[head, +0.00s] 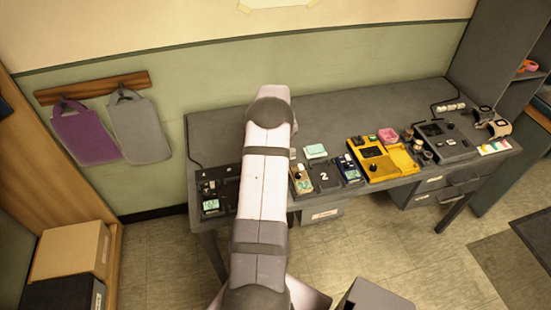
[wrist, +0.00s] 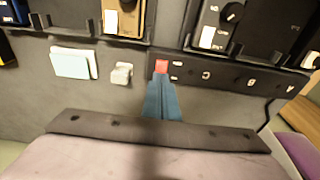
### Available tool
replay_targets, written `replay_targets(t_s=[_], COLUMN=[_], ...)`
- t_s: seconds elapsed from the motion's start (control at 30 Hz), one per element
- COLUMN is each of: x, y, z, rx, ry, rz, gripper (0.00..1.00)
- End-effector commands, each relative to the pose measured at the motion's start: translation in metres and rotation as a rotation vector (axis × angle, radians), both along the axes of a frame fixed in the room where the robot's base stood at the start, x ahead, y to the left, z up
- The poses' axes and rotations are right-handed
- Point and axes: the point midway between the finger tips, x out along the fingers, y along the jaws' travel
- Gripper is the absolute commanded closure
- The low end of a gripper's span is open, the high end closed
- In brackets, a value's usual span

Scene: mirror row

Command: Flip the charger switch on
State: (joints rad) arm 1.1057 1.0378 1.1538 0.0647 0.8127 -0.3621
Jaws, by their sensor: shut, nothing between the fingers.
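In the wrist view a small red switch (wrist: 161,66) sits at the end of a long black strip (wrist: 228,79) with pale marks and letters along it. My gripper (wrist: 162,80) has its blue fingers closed together, with nothing between them. The fingertips are right at the near edge of the red switch; I cannot tell whether they touch it. The switch's tilt is too small to read. In the head view my arm covers the gripper, the switch and part of the black units (head: 213,186) at the desk's left end.
Black holders with devices (wrist: 222,22) stand just beyond the strip. A pale mint block (wrist: 74,63) and a small white block (wrist: 121,73) lie beside the fingers. A yellow unit (head: 385,160) and other gear fill the desk's right side. The desk's back (head: 350,108) is clear.

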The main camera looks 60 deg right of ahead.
Motion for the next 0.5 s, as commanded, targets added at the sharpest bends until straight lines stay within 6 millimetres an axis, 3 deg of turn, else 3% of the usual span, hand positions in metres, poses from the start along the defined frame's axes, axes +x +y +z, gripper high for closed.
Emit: replay_targets(t_s=[0.5], x=[0.001], y=[-0.001], z=[0.042], rx=[-0.004], ry=[-0.002], rz=[0.0], gripper=[1.0])
